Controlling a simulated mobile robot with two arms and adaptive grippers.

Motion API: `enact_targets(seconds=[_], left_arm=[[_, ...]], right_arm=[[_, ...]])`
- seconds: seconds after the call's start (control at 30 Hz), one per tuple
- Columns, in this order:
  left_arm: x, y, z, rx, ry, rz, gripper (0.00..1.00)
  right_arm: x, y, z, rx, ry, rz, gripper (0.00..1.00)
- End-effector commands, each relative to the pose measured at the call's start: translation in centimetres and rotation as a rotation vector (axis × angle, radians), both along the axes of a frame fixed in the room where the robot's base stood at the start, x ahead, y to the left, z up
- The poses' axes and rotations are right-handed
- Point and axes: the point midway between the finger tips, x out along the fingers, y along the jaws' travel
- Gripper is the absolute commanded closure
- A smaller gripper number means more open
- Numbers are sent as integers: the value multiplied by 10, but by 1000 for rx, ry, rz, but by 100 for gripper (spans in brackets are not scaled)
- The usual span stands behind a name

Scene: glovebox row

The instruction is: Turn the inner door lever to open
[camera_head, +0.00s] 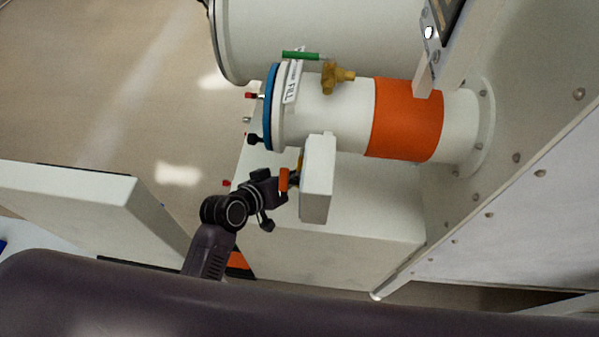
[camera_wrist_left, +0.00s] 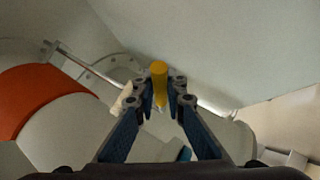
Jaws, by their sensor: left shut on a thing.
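My left gripper (camera_head: 283,184) is at the left face of a small white box (camera_head: 318,180) below the white cylindrical chamber (camera_head: 330,110). In the left wrist view its two blue-padded fingers (camera_wrist_left: 160,100) are closed around a yellow cylindrical grip (camera_wrist_left: 159,72), which looks like the inner door lever. In the head view only a sliver of yellow shows at the box, with an orange piece beside the fingers. The rest of the lever, its pivot and its angle are hidden by the gripper and box. My right gripper is in neither view.
The chamber has an orange band (camera_head: 404,119), a blue-rimmed end (camera_head: 269,105) and a brass valve (camera_head: 333,77) with a green handle (camera_head: 301,55). A larger white cylinder (camera_head: 300,35) lies behind. A white panel (camera_head: 95,205) stands left, with open floor beyond it.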

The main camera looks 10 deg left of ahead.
Motion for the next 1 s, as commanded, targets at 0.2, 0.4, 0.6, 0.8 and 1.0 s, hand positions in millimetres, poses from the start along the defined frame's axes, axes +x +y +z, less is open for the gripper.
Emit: enact_targets(seconds=[0.2, 0.4, 0.6, 0.8, 1.0], left_arm=[[1, 1, 1, 0, -2, 2, 100], [1, 1, 1, 0, -4, 2, 77], [1, 0, 1, 0, -2, 1, 70], [-2, 2, 2, 1, -2, 0, 70], [-20, 13, 14, 4, -2, -1, 70]], right_arm=[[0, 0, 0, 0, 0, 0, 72], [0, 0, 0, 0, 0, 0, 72], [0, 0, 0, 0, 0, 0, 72], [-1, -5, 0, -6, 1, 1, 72], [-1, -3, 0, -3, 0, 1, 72]])
